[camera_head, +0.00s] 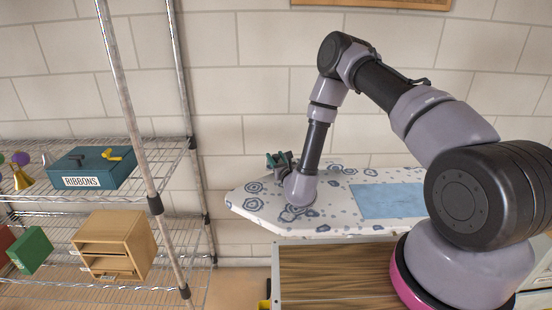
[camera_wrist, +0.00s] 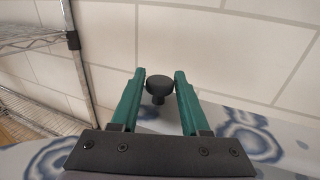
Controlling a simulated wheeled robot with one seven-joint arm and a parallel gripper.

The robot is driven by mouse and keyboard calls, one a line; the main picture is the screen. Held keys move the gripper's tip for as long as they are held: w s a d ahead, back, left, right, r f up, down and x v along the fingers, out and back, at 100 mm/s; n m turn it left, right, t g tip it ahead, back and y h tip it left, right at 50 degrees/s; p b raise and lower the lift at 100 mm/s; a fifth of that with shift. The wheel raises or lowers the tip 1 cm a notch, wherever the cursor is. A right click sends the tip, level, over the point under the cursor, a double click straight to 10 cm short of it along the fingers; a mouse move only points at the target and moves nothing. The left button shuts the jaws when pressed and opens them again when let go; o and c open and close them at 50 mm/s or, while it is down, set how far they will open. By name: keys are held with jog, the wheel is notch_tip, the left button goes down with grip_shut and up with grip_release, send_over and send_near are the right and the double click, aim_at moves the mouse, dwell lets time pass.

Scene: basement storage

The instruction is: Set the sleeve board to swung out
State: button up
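A pale ironing board (camera_head: 245,200) with a blue and grey floral pattern stands against the wall. It also fills the bottom of the wrist view (camera_wrist: 285,150). A dark round knob (camera_wrist: 159,86) on a short stem shows between the green fingers of my gripper (camera_wrist: 160,75). The fingers are apart, one on each side of the knob, with a narrow gap on both sides. In the head view my gripper (camera_head: 280,160) is over the board's back edge near its left end. I cannot make out a separate sleeve board; my arm hides part of the board.
A wire shelf rack (camera_head: 150,190) stands left of the board, holding a teal RIBBONS box (camera_head: 92,168), a wooden box (camera_head: 112,245) and a green box (camera_head: 30,250). A light blue patch (camera_head: 388,201) lies on the board. A wood-grained surface (camera_head: 335,275) is below. The block wall is close behind.

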grip_shut()
dwell(1.2)
